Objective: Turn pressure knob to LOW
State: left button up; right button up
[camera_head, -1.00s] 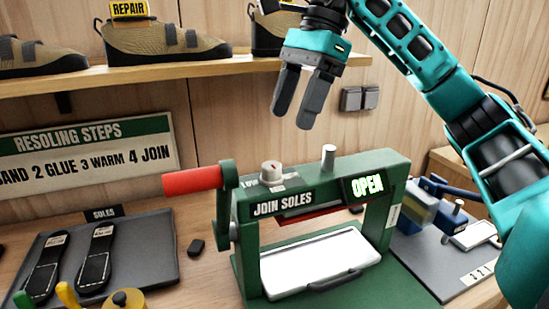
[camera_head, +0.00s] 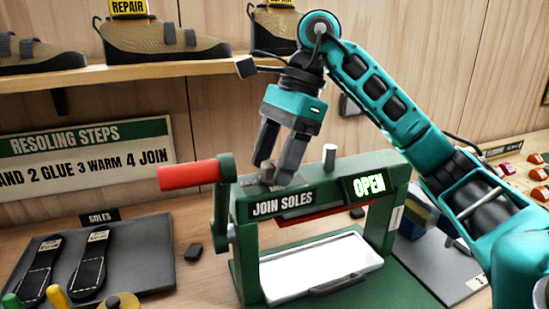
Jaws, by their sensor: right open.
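The pressure knob (camera_head: 267,177) is a small grey-white dial on top of the green sole press (camera_head: 340,182), left of a short metal post (camera_head: 329,158). My right gripper (camera_head: 273,174) points down over the knob with its two fingers apart, one on each side of it. The fingers hide most of the knob and its markings, so its setting cannot be read. I cannot tell whether the fingers touch it. The press display (camera_head: 368,185) reads OPEN. My left gripper is not in view.
A red lever handle (camera_head: 189,176) sticks out left of the press. A white tray (camera_head: 322,265) lies inside the press. A dark tray (camera_head: 150,258) with soles is at the left. A shelf (camera_head: 150,73) with shoes runs behind. Coloured items (camera_head: 510,170) sit at the right.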

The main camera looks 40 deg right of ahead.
jog(key=c, duration=1)
jog(key=m+t, duration=0.1)
jog(key=m, duration=0.3)
jog(key=shift+s, duration=0.15)
jog(key=m+t, duration=0.1)
jog(key=m, duration=0.1)
jog(key=m+t+h, duration=0.1)
jog(key=m, duration=0.2)
jog(key=shift+s+a+r+m+h, duration=0.1)
jog(key=shift+m+h, duration=0.2)
jog(key=m+h, duration=0.1)
jog(key=m, duration=0.2)
jog(key=m+t+h+p, duration=0.1)
jog(key=m, duration=0.2)
jog(key=shift+a, duration=0.2)
jog(key=shift+a+m+h+p, duration=0.1)
jog(key=shift+m+h+p, duration=0.65)
jog(key=shift+m, duration=1.35)
jog(key=shift+h, duration=0.25)
jog(key=o, duration=1)
